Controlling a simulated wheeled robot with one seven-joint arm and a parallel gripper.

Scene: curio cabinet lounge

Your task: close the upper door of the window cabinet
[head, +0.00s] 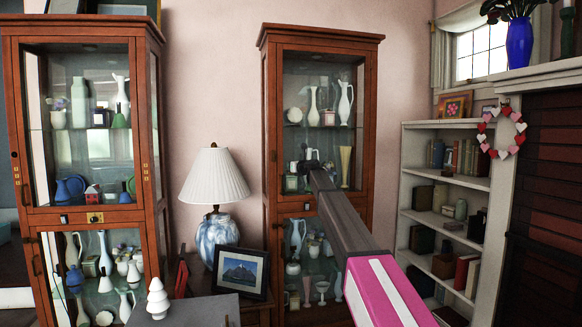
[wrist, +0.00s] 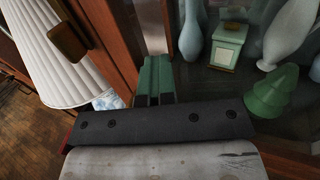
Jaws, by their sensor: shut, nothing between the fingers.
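The cabinet nearer the window (head: 320,37) is a tall red-brown wooden case with glazed upper and lower doors. Its upper door (head: 369,110) looks flush or nearly flush with the case; I cannot tell if a small gap remains. My gripper (head: 312,160) is in front of the lower part of that upper door, towards its left side. In the wrist view, my gripper (wrist: 153,75) has green fingers closed together with nothing between them. They are beside the wooden door frame (wrist: 108,30) and the glass; contact is unclear. A brown knob (wrist: 68,40) shows to their left.
A second glazed cabinet (head: 85,27) stands at the left. Between them, a lamp with a white shade (head: 215,175) and a framed picture (head: 240,272) stand on a small table. A white bookshelf (head: 405,180) is at the right. Vases (head: 344,103) fill the cabinet shelves.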

